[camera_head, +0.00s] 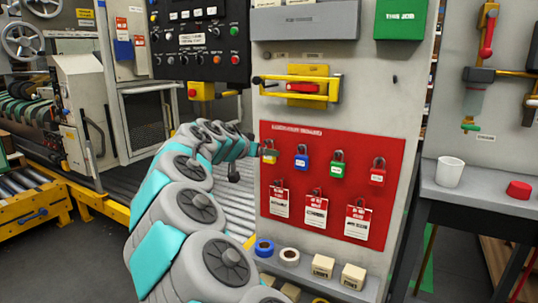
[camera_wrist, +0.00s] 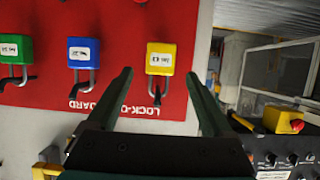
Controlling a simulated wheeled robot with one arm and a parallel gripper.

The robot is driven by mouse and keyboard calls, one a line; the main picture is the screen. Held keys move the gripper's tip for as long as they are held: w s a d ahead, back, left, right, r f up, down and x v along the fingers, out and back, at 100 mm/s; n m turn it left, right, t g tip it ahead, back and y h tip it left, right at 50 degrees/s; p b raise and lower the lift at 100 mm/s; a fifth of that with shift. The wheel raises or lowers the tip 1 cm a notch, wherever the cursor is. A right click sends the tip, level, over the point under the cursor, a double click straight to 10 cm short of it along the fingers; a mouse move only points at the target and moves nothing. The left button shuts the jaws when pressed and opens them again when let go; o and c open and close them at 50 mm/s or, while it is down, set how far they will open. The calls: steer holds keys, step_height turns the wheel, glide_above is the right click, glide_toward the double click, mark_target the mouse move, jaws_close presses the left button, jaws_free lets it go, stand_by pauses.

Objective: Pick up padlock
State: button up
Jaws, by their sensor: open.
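A red lockout board (camera_head: 392,150) carries a row of padlocks: a yellow padlock (camera_head: 269,156) at the left end, then a blue padlock (camera_head: 301,161), a green padlock (camera_head: 337,169) and a red padlock (camera_head: 377,177). My gripper (camera_head: 258,149) is at the board's left edge, close to the yellow padlock. The wrist view shows the board upside down. There my gripper (camera_wrist: 160,76) is open, its fingers to either side of the yellow padlock (camera_wrist: 161,57). I cannot tell how deep the fingers reach. The blue padlock (camera_wrist: 83,53) hangs just left of the left finger.
Several red-and-white tags (camera_head: 316,208) hang below the padlocks. A shelf under the board holds tape rolls (camera_head: 264,248) and small blocks (camera_head: 353,276). A yellow handle bracket (camera_head: 298,87) sticks out above the board. A white cup (camera_head: 449,172) stands on the right-hand table.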

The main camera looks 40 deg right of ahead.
steer(key=x, duration=0.3)
steer(key=shift+d, duration=0.1)
jaws_close()
stand_by(0.5)
